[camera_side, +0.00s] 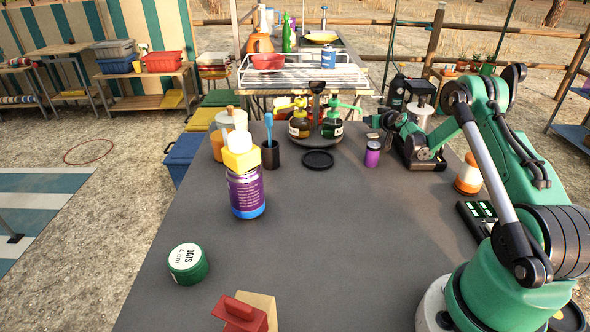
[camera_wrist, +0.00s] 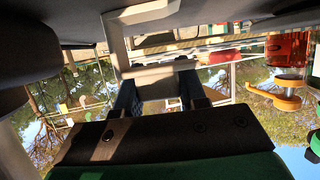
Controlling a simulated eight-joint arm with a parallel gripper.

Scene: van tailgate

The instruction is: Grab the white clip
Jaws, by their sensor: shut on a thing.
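In the wrist view, the white clip (camera_wrist: 150,73) is a pale angular frame seen close up. It lies across the tips of my gripper (camera_wrist: 159,84), whose two dark fingers are shut on it. The wrist view looks upside down, with sky at its bottom. In the side view, my gripper (camera_side: 380,121) is small, near the far right part of the dark table, left of my green wrist. The clip is too small there to make out clearly.
A purple-labelled jar (camera_side: 246,194) with a yellow block and white piece on top stands left on the table (camera_side: 330,240). A green oats tin (camera_side: 187,263) is nearer. A purple canister (camera_side: 373,153), black disc (camera_side: 318,159) and bottle carousel (camera_side: 316,134) stand near the gripper. The table's middle is clear.

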